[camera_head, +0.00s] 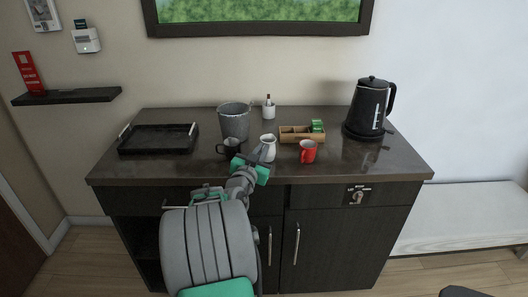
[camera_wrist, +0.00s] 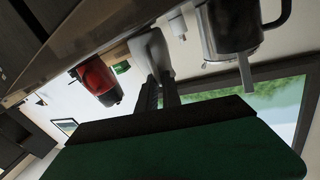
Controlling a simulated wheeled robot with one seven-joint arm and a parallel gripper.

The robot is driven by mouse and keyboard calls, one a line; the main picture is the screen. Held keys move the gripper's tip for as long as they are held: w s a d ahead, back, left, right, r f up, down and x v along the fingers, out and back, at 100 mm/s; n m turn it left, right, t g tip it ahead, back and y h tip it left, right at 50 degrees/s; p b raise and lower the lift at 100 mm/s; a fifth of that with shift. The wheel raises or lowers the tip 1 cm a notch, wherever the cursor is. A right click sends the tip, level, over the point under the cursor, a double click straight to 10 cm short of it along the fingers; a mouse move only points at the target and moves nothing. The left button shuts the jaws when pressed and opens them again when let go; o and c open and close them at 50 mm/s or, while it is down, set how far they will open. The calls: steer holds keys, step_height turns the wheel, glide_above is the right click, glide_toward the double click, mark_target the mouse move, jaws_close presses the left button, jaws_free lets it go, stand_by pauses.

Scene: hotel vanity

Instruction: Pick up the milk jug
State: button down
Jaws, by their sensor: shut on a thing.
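The milk jug (camera_head: 268,142) is small and white and is near the front middle of the dark counter, between a dark mug (camera_head: 229,149) and a red mug (camera_head: 308,152). My gripper (camera_head: 262,160) reaches it from the front and is shut on it. In the wrist view, which is turned over, the jug (camera_wrist: 152,50) is at the tips of my two dark fingers (camera_wrist: 158,88). My gripper hides part of the jug's lower front. I cannot tell whether its base touches the counter.
Behind stand a grey bucket (camera_head: 233,122), a small white holder (camera_head: 268,111) and a wooden box (camera_head: 296,138) with green packets. A black tray (camera_head: 157,140) is at the left, a black kettle (camera_head: 368,108) at the right. The counter's front right (camera_head: 375,168) is clear.

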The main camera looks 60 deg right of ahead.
step_height(320, 180, up, 10)
stand_by(0.8)
stand_by(0.8)
